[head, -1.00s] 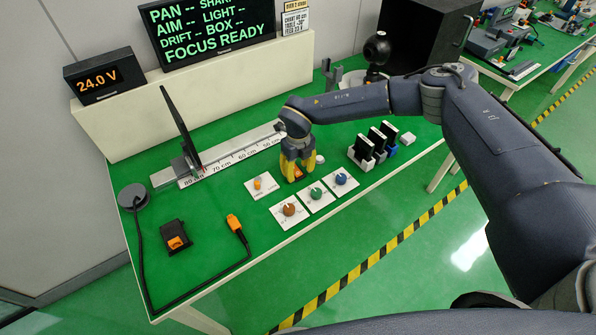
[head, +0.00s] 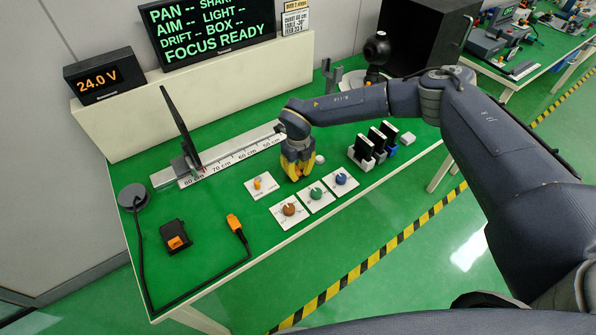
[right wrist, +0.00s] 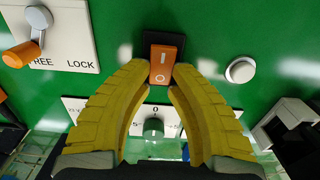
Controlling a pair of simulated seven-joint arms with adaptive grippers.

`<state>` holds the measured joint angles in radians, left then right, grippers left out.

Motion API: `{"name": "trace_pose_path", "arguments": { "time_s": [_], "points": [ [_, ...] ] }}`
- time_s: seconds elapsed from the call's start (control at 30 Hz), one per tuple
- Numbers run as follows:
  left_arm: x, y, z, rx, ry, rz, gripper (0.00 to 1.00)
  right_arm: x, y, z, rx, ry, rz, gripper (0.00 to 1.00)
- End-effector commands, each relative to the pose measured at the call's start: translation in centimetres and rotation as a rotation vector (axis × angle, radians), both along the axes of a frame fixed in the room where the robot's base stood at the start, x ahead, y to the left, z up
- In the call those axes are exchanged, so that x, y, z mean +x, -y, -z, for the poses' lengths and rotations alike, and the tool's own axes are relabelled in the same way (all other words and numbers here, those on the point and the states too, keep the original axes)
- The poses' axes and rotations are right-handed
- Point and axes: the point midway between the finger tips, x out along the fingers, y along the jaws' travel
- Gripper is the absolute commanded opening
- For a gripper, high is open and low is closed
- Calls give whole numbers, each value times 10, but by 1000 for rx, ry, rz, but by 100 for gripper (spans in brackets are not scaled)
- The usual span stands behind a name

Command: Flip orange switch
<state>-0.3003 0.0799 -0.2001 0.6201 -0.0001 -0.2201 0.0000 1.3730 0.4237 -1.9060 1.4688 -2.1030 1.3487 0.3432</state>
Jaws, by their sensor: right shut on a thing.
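The orange switch (right wrist: 163,65) is a rocker marked I and O in a black housing, seen in the right wrist view. My right gripper (right wrist: 161,72) has its yellow fingertips on either side of the rocker and is shut on it. Which end of the rocker is pressed is hard to tell. In the head view my right gripper (head: 300,178) points down at the green bench, and its fingers hide the switch. My left gripper is not in view.
A FREE/LOCK plate (head: 260,186) with an orange lever lies left of the gripper. Brown (head: 289,209), green (head: 316,193) and blue (head: 341,179) knobs sit in front. A white button (right wrist: 241,67) is close by. An orange connector (head: 234,222) and black box (head: 175,238) lie left.

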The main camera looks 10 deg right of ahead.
Motion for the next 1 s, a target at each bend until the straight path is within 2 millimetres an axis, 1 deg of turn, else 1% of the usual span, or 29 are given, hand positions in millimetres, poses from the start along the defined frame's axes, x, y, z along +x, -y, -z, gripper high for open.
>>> {"name": "trace_pose_path", "arguments": {
  "time_s": [0.27, 0.7, 1.0],
  "points": [
    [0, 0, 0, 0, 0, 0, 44, 1, 1, 1, -13, -23, 3, 0],
    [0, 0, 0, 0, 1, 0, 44, 4, 0, -1, -110, -253, 2, 0],
    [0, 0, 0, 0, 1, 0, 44, 4, -1, -2, -126, -306, 0, 0]
  ]
}}
